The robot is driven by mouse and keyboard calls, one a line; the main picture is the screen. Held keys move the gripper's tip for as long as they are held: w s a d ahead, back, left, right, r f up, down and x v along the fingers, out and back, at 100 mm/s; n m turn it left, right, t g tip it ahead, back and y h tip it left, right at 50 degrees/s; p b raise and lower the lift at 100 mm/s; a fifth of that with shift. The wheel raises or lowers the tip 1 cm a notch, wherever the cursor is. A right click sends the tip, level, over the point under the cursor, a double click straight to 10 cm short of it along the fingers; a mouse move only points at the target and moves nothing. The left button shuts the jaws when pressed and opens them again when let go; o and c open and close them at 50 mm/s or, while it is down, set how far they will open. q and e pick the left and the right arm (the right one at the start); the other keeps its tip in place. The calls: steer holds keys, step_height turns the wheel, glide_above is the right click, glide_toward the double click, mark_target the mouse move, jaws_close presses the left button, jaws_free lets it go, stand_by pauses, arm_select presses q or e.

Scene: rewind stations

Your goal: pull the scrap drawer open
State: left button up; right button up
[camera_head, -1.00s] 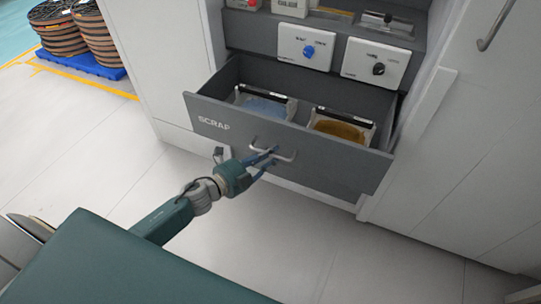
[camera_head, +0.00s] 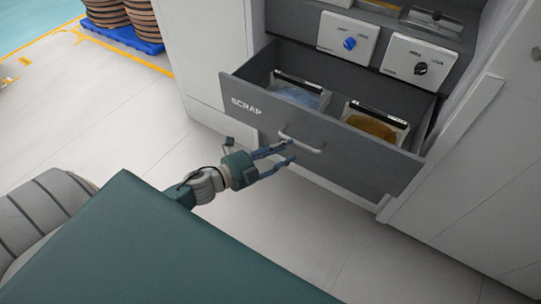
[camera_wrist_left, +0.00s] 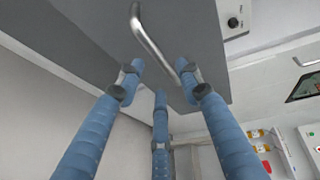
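The grey scrap drawer (camera_head: 352,167) stands pulled out from the cabinet, with "SCRAP" lettered on its front. Its silver bar handle (camera_head: 301,141) sits mid-front, and it also shows in the wrist view (camera_wrist_left: 153,45). My left gripper (camera_head: 292,152) is in front of the handle with its blue fingers spread. In the wrist view the fingers are apart and empty, and the handle lies just beyond their tips, clear of them. My right gripper is in neither view.
Inside the drawer are a bin of bluish scrap (camera_head: 299,95) and a bin of amber scrap (camera_head: 374,125). Panels with a blue knob (camera_head: 349,43) and a black knob (camera_head: 420,68) sit above. Reels on a blue pallet (camera_head: 125,36) stand far left. The floor before the drawer is clear.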

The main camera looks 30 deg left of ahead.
arm_select(q)
steer(key=v, duration=0.5)
steer(key=shift+s+a+r, duration=0.15)
steer(key=shift+s, duration=0.2)
